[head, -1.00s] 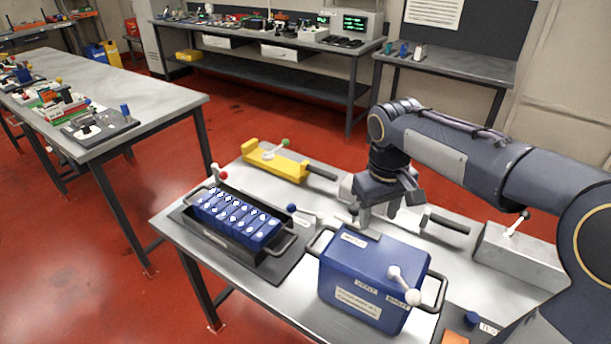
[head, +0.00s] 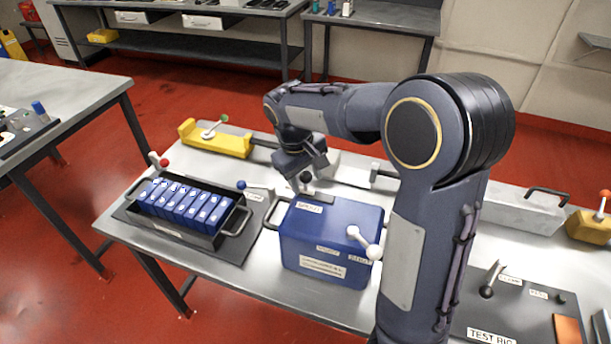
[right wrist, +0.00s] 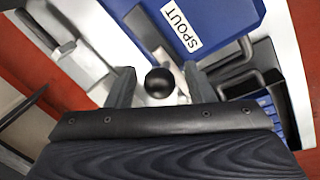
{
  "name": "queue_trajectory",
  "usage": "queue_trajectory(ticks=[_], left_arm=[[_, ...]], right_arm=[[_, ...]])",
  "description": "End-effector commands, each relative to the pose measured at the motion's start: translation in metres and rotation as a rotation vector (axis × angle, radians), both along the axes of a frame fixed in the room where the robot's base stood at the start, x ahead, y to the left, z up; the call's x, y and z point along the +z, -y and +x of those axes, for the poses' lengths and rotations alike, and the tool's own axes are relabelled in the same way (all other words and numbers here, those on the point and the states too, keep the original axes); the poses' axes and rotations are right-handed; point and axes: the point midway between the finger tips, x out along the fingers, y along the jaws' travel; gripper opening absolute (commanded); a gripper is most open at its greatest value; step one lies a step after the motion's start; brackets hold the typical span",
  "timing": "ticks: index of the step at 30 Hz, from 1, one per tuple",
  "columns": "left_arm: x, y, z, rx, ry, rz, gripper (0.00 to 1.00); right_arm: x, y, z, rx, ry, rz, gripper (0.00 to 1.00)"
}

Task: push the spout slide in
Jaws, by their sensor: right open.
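The blue box (head: 322,262) stands on the table with a "SPOUT" label on its top; its blue top also fills the upper part of the right wrist view (right wrist: 222,12). The spout slide shows as a dark grey bar (right wrist: 143,28) at the box's edge beside that label. My right gripper (right wrist: 158,88) is open, with one finger on each side of the knob. Gaps show beside the knob; contact cannot be told. My left gripper is not in view.
A black tray of blue cells (head: 232,221) stands left of the box. A yellow block (head: 222,142) with a green knob lies at the back. A white lever (head: 362,242) sticks up from the box's right side. A test rig panel (head: 515,315) is at the right.

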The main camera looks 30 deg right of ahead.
Motion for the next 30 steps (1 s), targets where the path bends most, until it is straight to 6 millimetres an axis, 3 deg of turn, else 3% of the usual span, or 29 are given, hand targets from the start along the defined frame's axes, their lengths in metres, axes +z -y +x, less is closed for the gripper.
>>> queue_trajectory(ticks=[5,16,22,30], left_arm=[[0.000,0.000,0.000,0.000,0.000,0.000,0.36],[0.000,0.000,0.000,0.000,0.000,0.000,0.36],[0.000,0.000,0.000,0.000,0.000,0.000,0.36],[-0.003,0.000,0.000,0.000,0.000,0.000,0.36]], right_arm=[[0.000,0.000,0.000,0.000,0.000,0.000,0.47],[0.000,0.000,0.000,0.000,0.000,0.000,0.00],[0.001,0.004,-0.004,-0.002,0.000,0.001,0.00],[0.000,0.031,-0.034,-0.002,-0.001,-0.001,0.00]])
